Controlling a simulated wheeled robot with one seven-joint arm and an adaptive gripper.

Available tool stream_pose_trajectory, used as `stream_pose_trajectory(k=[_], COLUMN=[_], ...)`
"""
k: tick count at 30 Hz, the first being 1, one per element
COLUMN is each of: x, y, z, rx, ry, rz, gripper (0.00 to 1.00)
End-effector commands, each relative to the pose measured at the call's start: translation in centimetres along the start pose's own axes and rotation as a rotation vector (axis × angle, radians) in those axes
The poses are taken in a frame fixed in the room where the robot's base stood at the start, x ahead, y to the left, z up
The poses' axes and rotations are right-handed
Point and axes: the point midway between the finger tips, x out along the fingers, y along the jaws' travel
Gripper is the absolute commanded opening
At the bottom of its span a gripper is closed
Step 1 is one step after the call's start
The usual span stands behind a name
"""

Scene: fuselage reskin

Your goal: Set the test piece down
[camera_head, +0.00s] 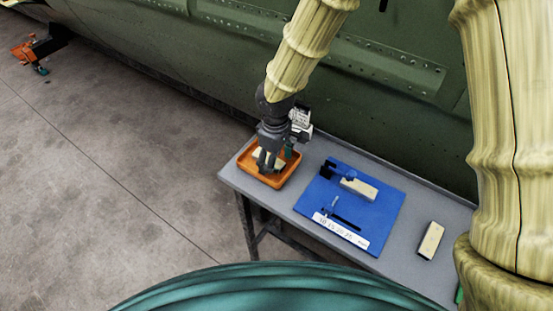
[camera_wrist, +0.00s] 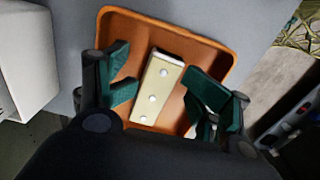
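The test piece (camera_wrist: 158,90), a cream strip with white dots along it, lies in the orange tray (camera_wrist: 206,42). In the head view its pale edge (camera_head: 258,153) shows in the same tray (camera_head: 281,181) at the table's left end. My gripper (camera_wrist: 164,88) is open above the tray. Its green finger pads stand on either side of the piece, with a visible gap at each side. In the head view my gripper (camera_head: 267,163) points down into the tray and hides part of the piece.
A blue board (camera_head: 384,216) with a cream block (camera_head: 358,188), dark fittings and a white printed strip (camera_head: 341,234) lies right of the tray. Another cream block (camera_head: 431,240) lies on the grey table (camera_head: 410,268) farther right. The green fuselage (camera_head: 220,60) rises behind the table.

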Motion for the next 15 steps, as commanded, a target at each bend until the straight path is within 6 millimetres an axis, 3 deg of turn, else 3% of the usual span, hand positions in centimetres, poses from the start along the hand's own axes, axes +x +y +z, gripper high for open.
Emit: stream_pose_trajectory(k=[9, 15], x=[-0.1, -1.6], y=[0.0, 0.1], z=[0.0, -0.1], rx=[0.0, -0.001], ry=[0.0, 0.001], rz=[0.0, 0.001], gripper=[0.7, 0.7])
